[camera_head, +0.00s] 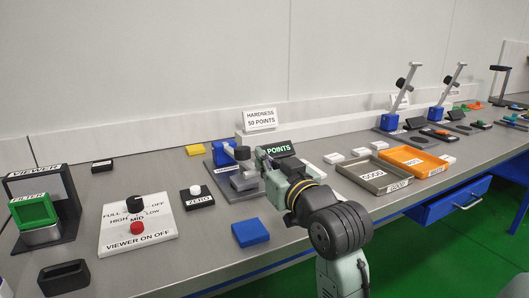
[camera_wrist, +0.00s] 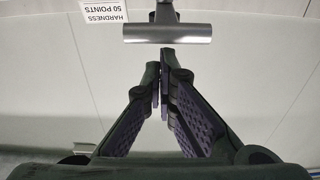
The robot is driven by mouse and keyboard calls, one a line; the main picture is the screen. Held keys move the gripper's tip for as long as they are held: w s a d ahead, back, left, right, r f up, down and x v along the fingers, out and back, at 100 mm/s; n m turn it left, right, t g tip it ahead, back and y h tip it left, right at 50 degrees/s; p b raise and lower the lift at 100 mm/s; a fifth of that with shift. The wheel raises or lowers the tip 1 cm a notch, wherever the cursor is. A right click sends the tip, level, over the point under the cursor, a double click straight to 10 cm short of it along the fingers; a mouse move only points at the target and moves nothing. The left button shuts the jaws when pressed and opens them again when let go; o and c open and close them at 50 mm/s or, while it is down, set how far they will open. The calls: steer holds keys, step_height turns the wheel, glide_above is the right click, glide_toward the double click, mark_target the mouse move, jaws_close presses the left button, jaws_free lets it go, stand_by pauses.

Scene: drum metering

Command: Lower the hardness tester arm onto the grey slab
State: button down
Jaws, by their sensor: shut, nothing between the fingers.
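A display reading POINTS (camera_head: 279,149) stands behind my gripper. A grey tray (camera_head: 374,186) and an orange tray (camera_head: 422,170) lie to the right. A blue block (camera_head: 250,232), a zero button (camera_head: 197,195) and a viewer panel (camera_head: 110,238) lie at the front and left.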

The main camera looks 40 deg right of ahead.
steer(key=shift+f, duration=0.1)
steer(key=f+b, duration=0.1)
steer(key=b, duration=0.1)
steer(key=shift+s+f+t+b, duration=0.2)
steer(key=shift+f+t+b, duration=0.15)
steer(key=shift+t+b, duration=0.05)
